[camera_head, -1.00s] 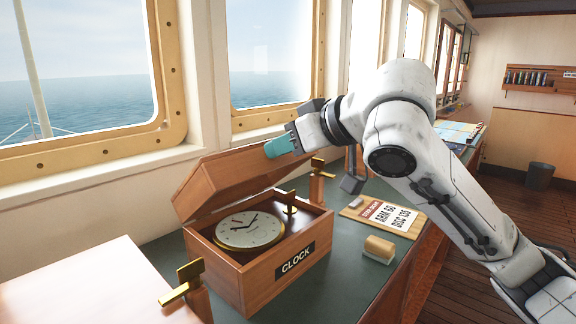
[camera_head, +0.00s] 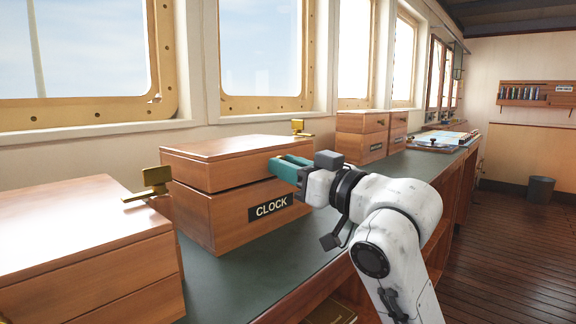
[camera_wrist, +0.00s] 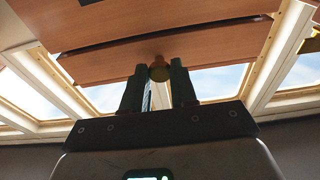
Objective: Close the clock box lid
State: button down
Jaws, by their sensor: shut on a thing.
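The wooden clock box (camera_head: 222,218) stands on the green counter, with a black CLOCK label (camera_head: 270,207) on its front. Its lid (camera_head: 225,150) lies level over the box, with a thin dark seam below it, and the clock is hidden. My gripper (camera_head: 283,168) is at the right part of the lid's front, its teal fingers pointing at it. Dark gaps show between the wooden panels there; I cannot tell whether the lid is fully seated.
Another wooden box (camera_head: 90,250) with a brass latch (camera_head: 150,184) stands at the near left. More closed boxes (camera_head: 362,136) stand farther along the counter (camera_head: 250,280) under the windows. The wooden floor (camera_head: 495,240) at right is clear apart from a bin (camera_head: 540,189).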

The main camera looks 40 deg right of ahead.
jog(key=shift+f, duration=0.85)
jog(key=c, duration=1.3)
grip_release()
jog(key=o, duration=0.4)
jog(key=shift+r, duration=0.15)
jog(key=shift+s, duration=0.1)
jog(key=v, duration=0.7)
jog(key=shift+s+d+p, duration=0.1)
jog(key=shift+s+p, duration=0.05)
jog(key=shift+p, duration=0.2)
